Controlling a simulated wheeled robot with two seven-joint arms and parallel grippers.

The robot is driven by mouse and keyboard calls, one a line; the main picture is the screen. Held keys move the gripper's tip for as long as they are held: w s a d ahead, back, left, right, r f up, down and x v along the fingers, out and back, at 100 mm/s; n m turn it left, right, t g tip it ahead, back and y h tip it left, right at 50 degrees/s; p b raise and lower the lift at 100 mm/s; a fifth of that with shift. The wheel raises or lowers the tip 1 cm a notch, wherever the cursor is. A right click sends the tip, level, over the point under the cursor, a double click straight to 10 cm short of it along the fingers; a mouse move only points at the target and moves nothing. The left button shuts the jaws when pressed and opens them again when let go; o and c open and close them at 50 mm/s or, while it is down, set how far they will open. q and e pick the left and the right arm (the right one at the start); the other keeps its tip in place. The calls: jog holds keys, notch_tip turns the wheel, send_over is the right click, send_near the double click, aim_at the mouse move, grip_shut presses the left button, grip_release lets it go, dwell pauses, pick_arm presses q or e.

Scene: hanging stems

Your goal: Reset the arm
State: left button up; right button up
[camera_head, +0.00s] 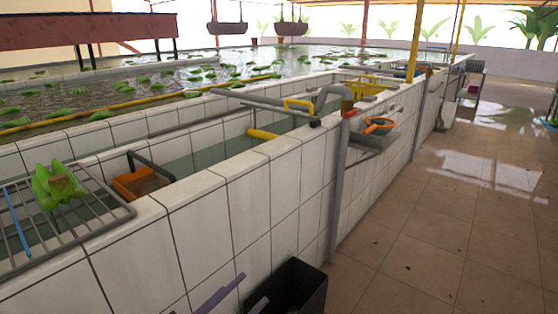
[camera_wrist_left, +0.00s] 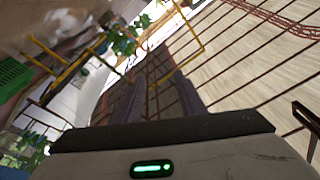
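My left gripper (camera_head: 254,288) shows at the bottom edge of the head view, in front of the tiled wall. Only its two purple-grey fingers are in the picture, with a gap between them. In the left wrist view the two fingers of this gripper (camera_wrist_left: 160,82) stand apart with nothing between them, so it is open and empty. The rest of the left arm is hidden below the picture. My right gripper is not in view.
A white tiled basin wall (camera_head: 235,205) runs diagonally ahead. A black bin (camera_head: 300,290) stands at its foot, close to my left gripper. A wire rack (camera_head: 95,228) with a green leafy item (camera_head: 58,187) sits on the wall.

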pick_arm(q)
jog(key=s+a+f+n+g+y, duration=0.1)
jog(key=s+a+f+n+y, duration=0.3)
jog(key=f, duration=0.5)
jog(key=s+a+f+n+y, duration=0.2)
jog(key=a+f+n+y, duration=0.3)
jog(key=f, duration=0.4)
jog(key=s+f+n+g+y, duration=0.1)
jog(key=s+f+n+g, duration=0.2)
jog(key=s+f, duration=0.7)
jog(key=shift+s+a+f+g+y, duration=0.15)
jog(key=shift+s+a+g+y, duration=0.2)
jog(key=shift+s+g, duration=0.75)
jog(key=shift+d, duration=0.1)
